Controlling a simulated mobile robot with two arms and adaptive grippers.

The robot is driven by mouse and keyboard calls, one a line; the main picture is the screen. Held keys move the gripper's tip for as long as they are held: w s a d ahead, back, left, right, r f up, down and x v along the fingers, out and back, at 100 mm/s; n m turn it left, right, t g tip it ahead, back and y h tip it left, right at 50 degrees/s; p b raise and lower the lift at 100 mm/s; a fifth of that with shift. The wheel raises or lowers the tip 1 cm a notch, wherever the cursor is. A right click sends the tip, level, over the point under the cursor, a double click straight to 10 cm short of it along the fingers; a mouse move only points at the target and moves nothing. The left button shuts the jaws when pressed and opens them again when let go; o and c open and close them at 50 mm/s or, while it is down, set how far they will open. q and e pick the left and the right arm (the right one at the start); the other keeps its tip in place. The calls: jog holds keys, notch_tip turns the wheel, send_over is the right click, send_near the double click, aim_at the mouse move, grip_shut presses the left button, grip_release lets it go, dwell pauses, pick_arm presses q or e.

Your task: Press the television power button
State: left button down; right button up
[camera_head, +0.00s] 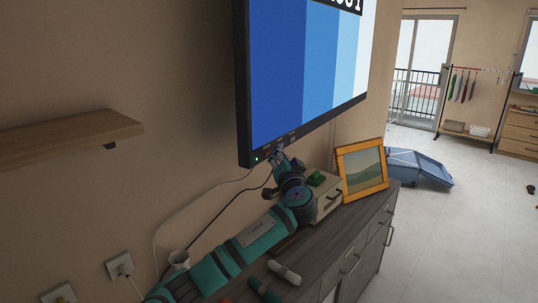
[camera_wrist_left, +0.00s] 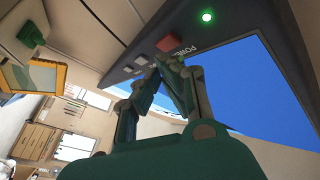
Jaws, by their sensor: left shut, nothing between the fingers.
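The television (camera_head: 300,75) hangs on the wall with its screen on, showing blue stripes and a lit green light near the lower left corner. In the left wrist view its lower frame carries a red button (camera_wrist_left: 169,43) beside the word POWER, a green light (camera_wrist_left: 207,16) and grey buttons (camera_wrist_left: 142,60). My left gripper (camera_head: 281,157) is under the television's lower edge. Its fingertips (camera_wrist_left: 170,62) are together and empty, right beside the red button; I cannot tell if they touch it. My right gripper is not in view.
A dark wooden cabinet (camera_head: 350,240) stands below, bearing a box with a drawer (camera_head: 328,203), an orange picture frame (camera_head: 362,170) and rolled cloths (camera_head: 284,273). Cables hang along the wall. A wooden shelf (camera_head: 70,135) juts out at left. The floor at right is largely clear.

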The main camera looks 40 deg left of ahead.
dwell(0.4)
pick_arm(q)
jog(key=shift+a+b, duration=0.4)
jog(key=shift+a, duration=0.2)
dwell(0.3)
jog(key=shift+d+b, duration=0.4)
jog(key=shift+d, duration=0.2)
jog(key=d+b, duration=0.1)
jog(key=d, duration=0.5)
jog(key=shift+w, duration=0.2)
